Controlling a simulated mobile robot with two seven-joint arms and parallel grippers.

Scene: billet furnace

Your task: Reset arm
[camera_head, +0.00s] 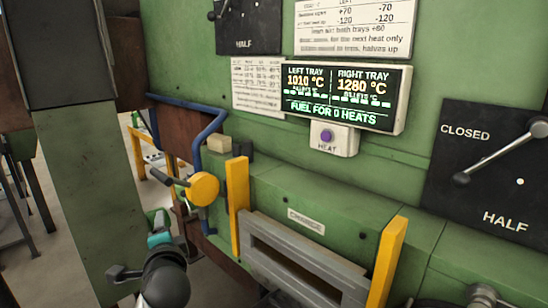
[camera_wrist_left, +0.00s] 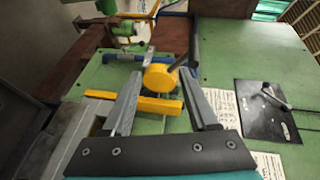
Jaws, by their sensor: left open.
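My left gripper (camera_wrist_left: 162,73) is open in the left wrist view, with its two grey fingers apart and nothing held between them. A round yellow hub (camera_wrist_left: 158,77) with a dark handle shows beyond the fingertips; I cannot tell whether they touch. In the head view, my left arm rises from the bottom edge, and its teal-banded wrist (camera_head: 159,238) is below and left of the yellow hub (camera_head: 203,188). The fingers are hard to make out there. My right gripper is not in view.
The green furnace front carries a tray display (camera_head: 344,97), a purple heat button (camera_head: 327,136) and a grey charge frame (camera_head: 300,262) between yellow posts (camera_head: 238,205). A lever (camera_head: 495,157) is on the right black panel. A blue pipe (camera_head: 205,130) and green column (camera_head: 80,200) flank my left arm.

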